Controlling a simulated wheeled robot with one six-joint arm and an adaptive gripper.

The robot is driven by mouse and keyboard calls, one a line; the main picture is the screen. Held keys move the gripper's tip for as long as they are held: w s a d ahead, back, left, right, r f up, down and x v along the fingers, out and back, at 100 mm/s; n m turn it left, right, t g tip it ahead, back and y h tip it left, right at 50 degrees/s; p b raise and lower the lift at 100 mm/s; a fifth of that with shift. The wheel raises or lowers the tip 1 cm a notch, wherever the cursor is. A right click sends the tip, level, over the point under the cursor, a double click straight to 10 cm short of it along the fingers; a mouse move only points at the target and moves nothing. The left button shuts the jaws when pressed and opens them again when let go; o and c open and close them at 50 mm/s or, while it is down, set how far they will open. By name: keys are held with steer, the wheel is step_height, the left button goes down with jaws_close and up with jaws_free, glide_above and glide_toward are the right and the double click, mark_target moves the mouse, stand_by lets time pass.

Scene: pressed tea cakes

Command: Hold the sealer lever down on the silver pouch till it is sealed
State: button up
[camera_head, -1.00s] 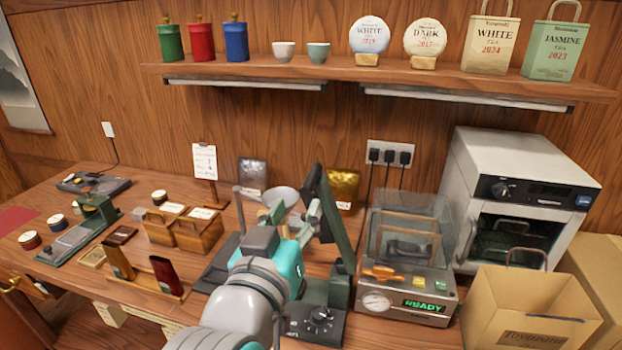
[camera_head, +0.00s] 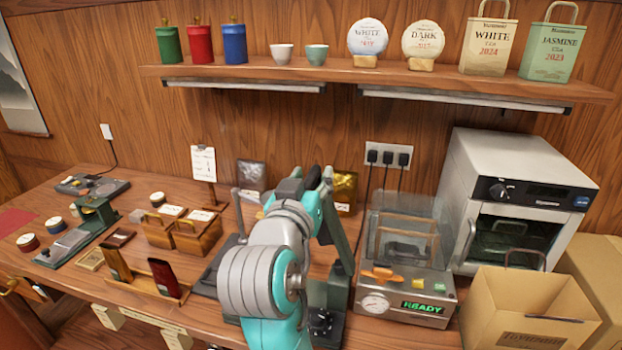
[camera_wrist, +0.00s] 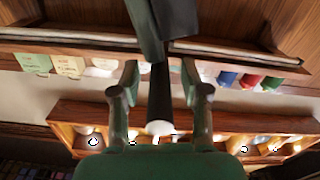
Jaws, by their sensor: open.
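The sealer (camera_head: 338,290) is a dark green machine on the counter, largely hidden behind my arm in the head view. Its dark lever (camera_head: 338,225) stands raised and slanting. In the wrist view, my gripper (camera_wrist: 159,68) has its two fingers apart. A dark bar, likely the lever (camera_wrist: 159,98), runs between them with gaps on both sides; I see no grip on it. A silver-grey pouch (camera_head: 251,175) stands at the back by the wall. I cannot see whether a pouch lies in the sealer.
A chamber machine (camera_head: 408,308) with a lit READY display stands right of the sealer. Beyond it are an oven (camera_head: 520,200) and an open carton (camera_head: 530,310). A gold pouch (camera_head: 346,187) stands behind the lever. A shelf (camera_head: 400,75) crosses above.

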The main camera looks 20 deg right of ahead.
jaws_close()
steer(key=w+a+f+n, duration=0.7)
steer(key=a+f, duration=0.1)
steer(key=a, duration=0.2)
steer(key=w+a+f+n, duration=0.1)
steer(key=f+n, duration=0.2)
steer(key=f, duration=0.3)
steer(key=w+a+f+n, duration=0.1)
steer(key=a+f+n, duration=0.1)
steer(key=f+n, duration=0.2)
steer(key=shift+w+a+f, duration=0.25)
steer(key=shift+w+f, duration=0.1)
steer(key=shift+f, duration=1.6)
